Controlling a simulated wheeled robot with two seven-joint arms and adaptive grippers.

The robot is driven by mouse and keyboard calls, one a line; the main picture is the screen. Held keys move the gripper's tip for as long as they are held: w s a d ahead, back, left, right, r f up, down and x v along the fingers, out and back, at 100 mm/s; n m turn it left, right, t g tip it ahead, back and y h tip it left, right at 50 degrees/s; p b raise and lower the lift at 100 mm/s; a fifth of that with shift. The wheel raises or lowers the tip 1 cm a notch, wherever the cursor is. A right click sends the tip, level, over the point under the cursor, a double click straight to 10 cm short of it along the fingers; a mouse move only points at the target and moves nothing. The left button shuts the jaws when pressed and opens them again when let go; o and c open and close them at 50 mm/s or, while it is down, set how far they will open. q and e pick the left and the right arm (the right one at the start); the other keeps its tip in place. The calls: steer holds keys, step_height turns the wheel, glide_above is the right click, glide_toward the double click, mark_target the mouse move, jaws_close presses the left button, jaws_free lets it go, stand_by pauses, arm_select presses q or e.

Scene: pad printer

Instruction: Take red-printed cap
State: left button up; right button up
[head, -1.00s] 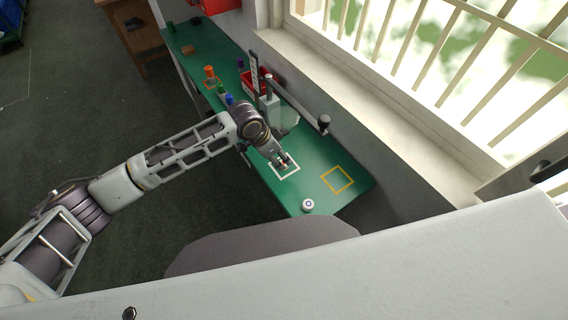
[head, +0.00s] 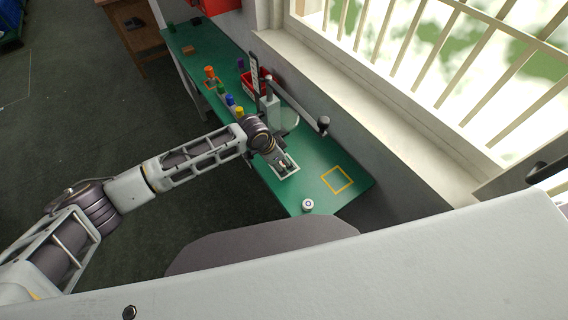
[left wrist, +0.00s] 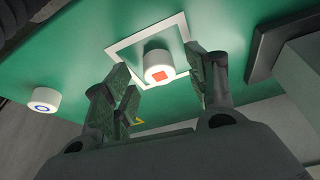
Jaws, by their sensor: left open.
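The red-printed cap (left wrist: 158,66) is white with a red square on its face, in the left wrist view. It sits inside the white square outline (left wrist: 117,49) on the green bench. My left gripper (left wrist: 163,87) is open, with its fingers on either side of the cap, apparently not touching it. In the head view my left gripper (head: 281,163) is over the white outline (head: 294,172) and mostly hides the cap. My right gripper is not in view.
A white cap with a blue ring (left wrist: 44,100) stands near the bench's front edge; the head view shows it too (head: 307,204). A yellow outline (head: 337,179) is empty. The pad printer (head: 270,105), a red bin (head: 250,84) and several coloured bottles stand farther back.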

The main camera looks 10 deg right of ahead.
arm_select(q)
steer(key=shift+d+f, duration=0.1)
steer(key=shift+f, duration=0.15)
steer(key=shift+c, duration=0.4)
steer(key=c, duration=0.7)
